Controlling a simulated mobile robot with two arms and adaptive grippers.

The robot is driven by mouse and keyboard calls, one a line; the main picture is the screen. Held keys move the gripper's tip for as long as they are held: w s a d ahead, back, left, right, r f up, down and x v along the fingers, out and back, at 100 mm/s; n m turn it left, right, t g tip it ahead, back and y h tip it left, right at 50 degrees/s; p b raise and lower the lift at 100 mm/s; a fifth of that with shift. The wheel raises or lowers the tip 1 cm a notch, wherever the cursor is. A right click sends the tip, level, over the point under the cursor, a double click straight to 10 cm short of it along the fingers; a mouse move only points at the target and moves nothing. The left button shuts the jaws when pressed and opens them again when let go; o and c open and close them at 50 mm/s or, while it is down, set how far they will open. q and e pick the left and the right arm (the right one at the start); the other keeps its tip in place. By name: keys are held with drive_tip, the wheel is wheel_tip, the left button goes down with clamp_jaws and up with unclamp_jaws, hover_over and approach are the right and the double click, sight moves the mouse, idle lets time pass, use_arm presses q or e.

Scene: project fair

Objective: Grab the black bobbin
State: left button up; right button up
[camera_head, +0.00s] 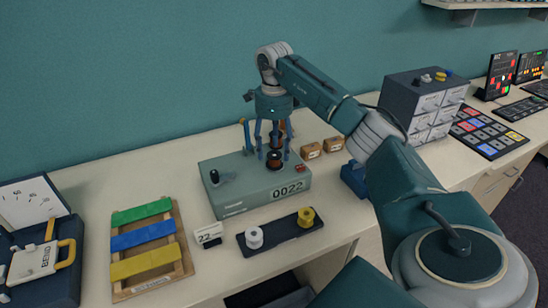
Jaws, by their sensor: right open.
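My right gripper (268,148) points down over the grey-green machine (235,188) marked 0022. Its fingers are spread and nothing shows gripped between them. A dark bobbin (275,159) with a copper-brown middle stands on the machine, just below and among the fingers; I cannot tell whether they touch it. A second copper-brown part behind is mostly hidden by the gripper. A white bobbin (254,237) and a yellow bobbin (306,217) stand on a dark tray (282,234) in front of the machine. No plainly all-black bobbin stands out. My left gripper is not in view.
The machine has a black knob (214,177) and a red switch (300,168). A number card (208,233) and a wooden board (150,282) with coloured strips lie left. Small brown boxes (311,151) and a drawer cabinet (425,108) stand right. The table (100,180) is clear at the back left.

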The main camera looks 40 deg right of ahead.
sight(275, 155)
drive_tip(key=shift+s+f+p, duration=0.15)
drive_tip(key=shift+f+p, duration=0.15)
drive_tip(key=shift+f, duration=1.25)
drive_tip(key=shift+c, duration=0.5)
drive_tip(key=c, duration=0.9)
drive_tip(key=shift+r, duration=0.1)
